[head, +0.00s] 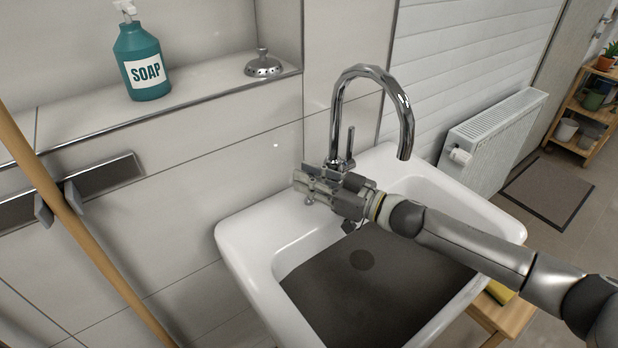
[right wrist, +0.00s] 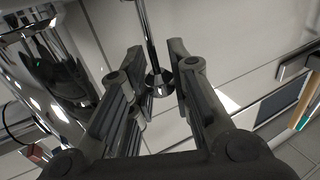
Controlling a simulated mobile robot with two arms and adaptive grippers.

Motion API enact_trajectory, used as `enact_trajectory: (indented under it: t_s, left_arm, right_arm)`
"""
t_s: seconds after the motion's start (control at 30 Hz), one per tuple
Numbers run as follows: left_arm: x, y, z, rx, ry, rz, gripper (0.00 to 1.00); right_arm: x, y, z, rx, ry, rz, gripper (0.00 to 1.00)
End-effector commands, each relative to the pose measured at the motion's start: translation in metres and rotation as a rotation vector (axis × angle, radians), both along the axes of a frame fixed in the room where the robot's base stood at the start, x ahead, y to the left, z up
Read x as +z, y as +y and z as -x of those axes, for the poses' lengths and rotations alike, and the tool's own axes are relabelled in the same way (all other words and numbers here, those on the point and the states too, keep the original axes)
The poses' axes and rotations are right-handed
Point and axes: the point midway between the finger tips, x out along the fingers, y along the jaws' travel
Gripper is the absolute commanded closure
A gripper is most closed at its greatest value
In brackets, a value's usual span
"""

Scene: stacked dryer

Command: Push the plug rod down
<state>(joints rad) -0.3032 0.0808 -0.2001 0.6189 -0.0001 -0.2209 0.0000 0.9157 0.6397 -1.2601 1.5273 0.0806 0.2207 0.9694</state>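The white sink (head: 250,248) stands against the tiled wall, with a dark surface filling its basin. A curved chrome faucet (head: 404,110) rises at its back edge. A thin chrome rod (head: 350,142) stands beside the faucet. In the right wrist view a thin chrome rod (right wrist: 150,40) with a flared end lies between my fingers, and I see a gap on at least the right side. My right gripper (head: 308,184) is at the back rim by the faucet base, its fingers apart; it also shows in the right wrist view (right wrist: 155,78). It hides the rod's lower part in the head view. My left gripper is out of view.
A soap bottle (head: 146,65) and a chrome plug-like piece (head: 263,66) sit on the ledge. A wooden pole (head: 85,236) hangs on a wall rail at left. A radiator (head: 490,140) is right of the sink. Space above the basin's left side is clear.

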Motion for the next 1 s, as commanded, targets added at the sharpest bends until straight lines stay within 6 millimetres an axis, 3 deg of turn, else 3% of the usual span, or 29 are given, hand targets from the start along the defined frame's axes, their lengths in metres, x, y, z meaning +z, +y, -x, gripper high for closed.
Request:
enact_trajectory:
  t_s: [0.27,0.5,0.77,0.8,0.87,1.0]
  left_arm:
    - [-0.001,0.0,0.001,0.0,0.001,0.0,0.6]
    - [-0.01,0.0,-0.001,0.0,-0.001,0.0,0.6]
    - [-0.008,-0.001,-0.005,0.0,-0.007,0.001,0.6]
    - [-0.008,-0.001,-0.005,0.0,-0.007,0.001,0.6]
    - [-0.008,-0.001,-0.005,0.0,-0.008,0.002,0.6]
    - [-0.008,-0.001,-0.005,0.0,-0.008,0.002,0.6]
  right_arm:
    - [0.0,0.0,0.0,0.0,-0.001,-0.002,1.0]
    - [-0.032,0.0,0.0,0.0,0.002,-0.001,1.0]
    - [-0.034,0.0,0.001,0.0,0.002,0.002,1.0]
    - [-0.035,0.0,0.001,0.0,0.003,0.003,0.79]
    - [-0.035,0.0,0.001,0.0,0.003,0.003,0.71]
    - [-0.033,0.0,0.0,0.0,0.001,0.002,0.71]
